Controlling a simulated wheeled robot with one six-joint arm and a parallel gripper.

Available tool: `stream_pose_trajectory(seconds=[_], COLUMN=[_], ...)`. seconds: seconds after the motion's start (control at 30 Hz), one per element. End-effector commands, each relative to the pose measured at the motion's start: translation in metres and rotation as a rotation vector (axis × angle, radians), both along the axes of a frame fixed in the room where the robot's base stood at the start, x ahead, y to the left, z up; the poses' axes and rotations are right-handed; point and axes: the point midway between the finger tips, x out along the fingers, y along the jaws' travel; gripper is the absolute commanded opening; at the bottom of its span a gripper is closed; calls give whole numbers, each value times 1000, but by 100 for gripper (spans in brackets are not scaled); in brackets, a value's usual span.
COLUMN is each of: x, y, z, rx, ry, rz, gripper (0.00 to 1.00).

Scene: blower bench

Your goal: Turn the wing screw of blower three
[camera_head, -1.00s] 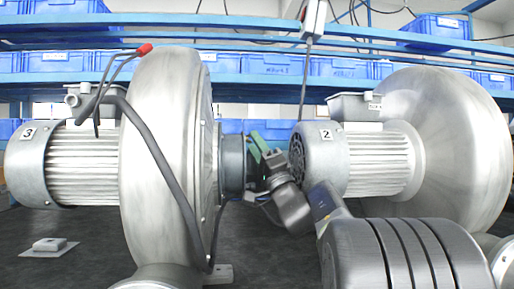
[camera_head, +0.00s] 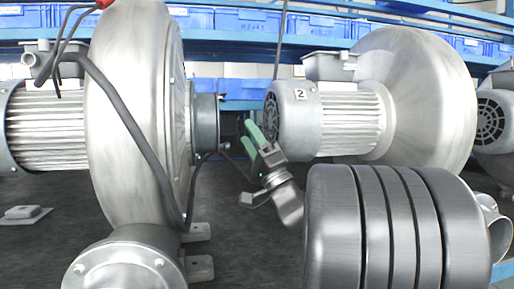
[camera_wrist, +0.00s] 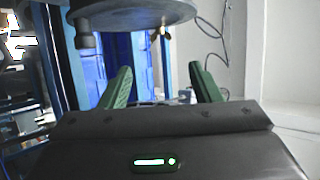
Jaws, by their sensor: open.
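Blower three (camera_head: 135,130) is the large grey blower at the left, with a finned motor on its left and a dark round port (camera_head: 206,122) on its right. My gripper (camera_head: 257,132) has green fingers and stands in the gap between that port and blower two (camera_head: 292,120). In the wrist view my gripper (camera_wrist: 161,70) is open, with nothing between its fingers. A small brass-coloured part (camera_wrist: 162,34), seemingly the wing screw, hangs at the edge of a grey disc (camera_wrist: 130,12). It appears above and roughly midway between the fingertips, apart from them. In the head view I cannot make it out.
A dark bolt-like knob (camera_wrist: 84,36) hangs from the disc's left side. A black cable (camera_head: 128,120) runs down blower three's front. A pipe flange (camera_head: 125,268) stands at the front left. Blue bins (camera_head: 246,20) fill the shelves behind. Dark bench is bare below my gripper.

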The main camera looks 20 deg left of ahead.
Motion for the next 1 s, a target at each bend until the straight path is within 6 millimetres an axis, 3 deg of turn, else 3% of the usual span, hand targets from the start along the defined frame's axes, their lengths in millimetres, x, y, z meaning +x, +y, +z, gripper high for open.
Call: stream_pose_trajectory(seconds=[0.33,0.8,1.0], x=[-10,-9,-5], y=[-21,-20,-8], z=[-24,-23,-11], rx=[0,0,0], ry=[-1,-1,-3], rz=[0,1,3], gripper=[57,57,57])
